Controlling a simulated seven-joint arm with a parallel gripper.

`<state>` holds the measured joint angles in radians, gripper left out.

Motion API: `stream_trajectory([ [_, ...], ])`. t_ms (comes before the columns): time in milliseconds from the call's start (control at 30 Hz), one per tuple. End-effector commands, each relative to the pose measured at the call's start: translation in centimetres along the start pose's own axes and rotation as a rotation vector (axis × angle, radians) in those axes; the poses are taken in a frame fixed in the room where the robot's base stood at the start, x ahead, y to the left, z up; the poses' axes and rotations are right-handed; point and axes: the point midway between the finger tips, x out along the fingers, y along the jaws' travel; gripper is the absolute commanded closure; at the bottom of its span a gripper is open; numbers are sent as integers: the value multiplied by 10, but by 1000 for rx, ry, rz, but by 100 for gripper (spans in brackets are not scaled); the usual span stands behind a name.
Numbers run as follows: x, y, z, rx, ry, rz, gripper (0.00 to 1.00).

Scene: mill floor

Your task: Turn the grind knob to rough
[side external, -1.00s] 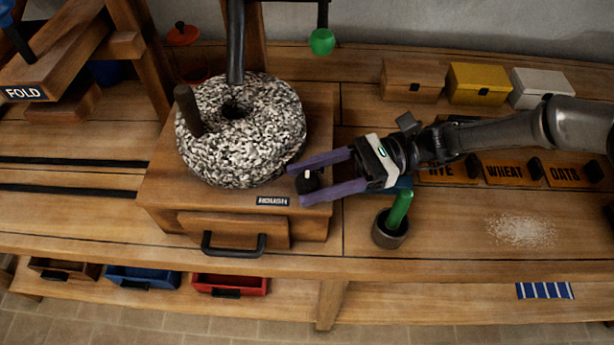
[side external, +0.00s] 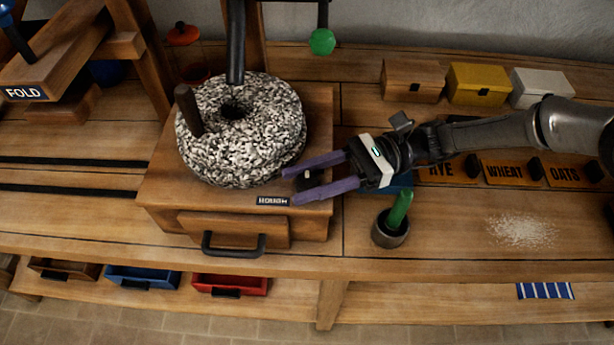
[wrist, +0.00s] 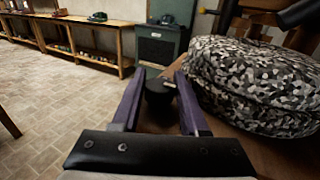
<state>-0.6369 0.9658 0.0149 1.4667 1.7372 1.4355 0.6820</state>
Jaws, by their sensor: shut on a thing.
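The grind knob (side external: 308,181) is a small black knob with a pale mark, on the right part of the mill's wooden top. It also shows in the wrist view (wrist: 159,92), between the fingers. My gripper (side external: 290,187) has its two purple fingers shut on the knob, one on each side. The ROUGH label (side external: 272,201) lies on the front edge of the mill top, close to the near fingertip. The fingers hide part of the knob.
The speckled millstone (side external: 245,125) with an upright wooden handle (side external: 188,110) stands just left of the fingers. A cup (side external: 390,230) with a green-handled tool stands right of the mill. A drawer (side external: 235,230) is below. Lidded boxes (side external: 412,80) line the back.

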Motion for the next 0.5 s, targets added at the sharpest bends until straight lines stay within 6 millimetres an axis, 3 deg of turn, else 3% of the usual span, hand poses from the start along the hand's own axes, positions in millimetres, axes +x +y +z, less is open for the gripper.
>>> stream_trajectory([
  [500,0,-1,0,-2,-4,300,100],
])
